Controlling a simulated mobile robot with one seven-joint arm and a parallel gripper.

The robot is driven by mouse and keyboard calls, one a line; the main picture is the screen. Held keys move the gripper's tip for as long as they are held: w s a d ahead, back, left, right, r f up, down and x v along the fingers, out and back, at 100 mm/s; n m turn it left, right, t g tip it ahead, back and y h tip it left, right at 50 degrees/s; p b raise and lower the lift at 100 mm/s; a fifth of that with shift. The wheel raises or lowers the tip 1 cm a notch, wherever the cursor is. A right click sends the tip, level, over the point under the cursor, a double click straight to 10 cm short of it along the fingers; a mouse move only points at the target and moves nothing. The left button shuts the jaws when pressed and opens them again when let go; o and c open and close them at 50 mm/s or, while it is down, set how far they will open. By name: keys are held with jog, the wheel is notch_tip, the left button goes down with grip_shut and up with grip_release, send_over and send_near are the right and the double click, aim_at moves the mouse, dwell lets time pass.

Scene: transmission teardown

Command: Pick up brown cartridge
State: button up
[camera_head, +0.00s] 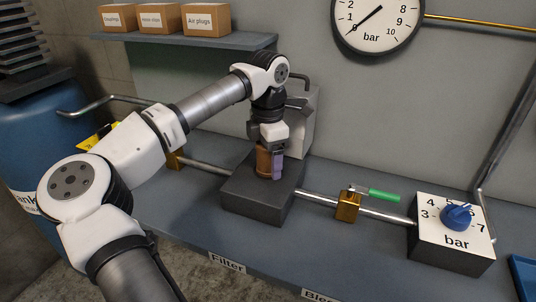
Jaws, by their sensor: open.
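The brown cartridge (263,161) stands upright on the dark grey filter block (250,205) in the middle of the bench. My gripper (270,150) is directly above and around its upper part, pointing down. A purple piece (278,166) shows in front of the cartridge's right side; I cannot tell whether it is a finger pad or a separate part. The jaws are open. The top of the cartridge is hidden by my gripper, and contact cannot be told.
A pipe runs through the block to a brass valve (347,206) with a green handle (384,195) and a box with a blue knob (457,217). A light grey panel (303,120) stands close behind my gripper. A shelf (190,41) holds cardboard boxes. The bench front is clear.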

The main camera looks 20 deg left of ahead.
jog(key=c, duration=1)
jog(key=shift+c, duration=0.5)
jog(key=shift+r, duration=0.2)
